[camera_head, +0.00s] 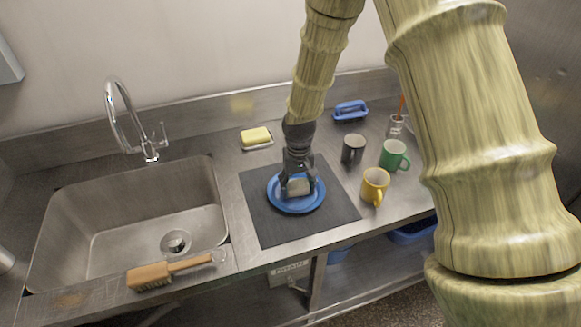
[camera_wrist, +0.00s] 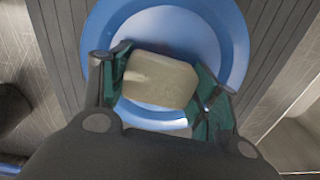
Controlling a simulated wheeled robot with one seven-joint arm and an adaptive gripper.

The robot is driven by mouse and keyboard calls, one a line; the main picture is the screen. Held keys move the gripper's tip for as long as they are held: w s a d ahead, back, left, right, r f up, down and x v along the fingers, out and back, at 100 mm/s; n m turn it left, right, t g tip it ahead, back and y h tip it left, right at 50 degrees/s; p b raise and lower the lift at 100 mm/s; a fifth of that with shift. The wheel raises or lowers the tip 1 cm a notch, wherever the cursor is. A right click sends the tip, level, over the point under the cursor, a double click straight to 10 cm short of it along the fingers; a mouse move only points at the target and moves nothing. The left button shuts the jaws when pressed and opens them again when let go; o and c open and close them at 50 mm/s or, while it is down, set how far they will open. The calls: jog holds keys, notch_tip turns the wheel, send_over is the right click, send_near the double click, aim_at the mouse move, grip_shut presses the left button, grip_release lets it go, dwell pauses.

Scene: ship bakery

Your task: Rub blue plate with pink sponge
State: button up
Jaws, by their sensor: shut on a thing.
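The blue plate (camera_head: 296,208) lies on a dark mat on the counter; its wide rim also fills the upper wrist view (camera_wrist: 237,45). My gripper (camera_head: 297,183) points down over the plate. It is shut on a block-shaped sponge (camera_head: 300,188), which looks pale beige rather than pink. In the wrist view the sponge (camera_wrist: 158,80) sits between my two green-padded fingers (camera_wrist: 161,84), over the plate's middle. I cannot tell whether its underside touches the plate.
Right of the dark mat (camera_head: 262,222) stand a grey mug (camera_head: 353,149), a green mug (camera_head: 391,155) and a yellow mug (camera_head: 374,184). A yellow sponge (camera_head: 256,136) and a blue-handled scrubber (camera_head: 350,110) lie behind. A wooden brush (camera_head: 160,273) lies before the sink (camera_head: 110,217) at left.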

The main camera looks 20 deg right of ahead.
aim_at(290, 186)
jog(key=shift+a+r, duration=0.1)
jog(key=shift+a, duration=0.4)
jog(key=shift+a+r+p, duration=0.7)
jog(key=shift+r, duration=0.2)
jog(key=shift+r+p, duration=2.1)
jog(key=shift+r, duration=0.9)
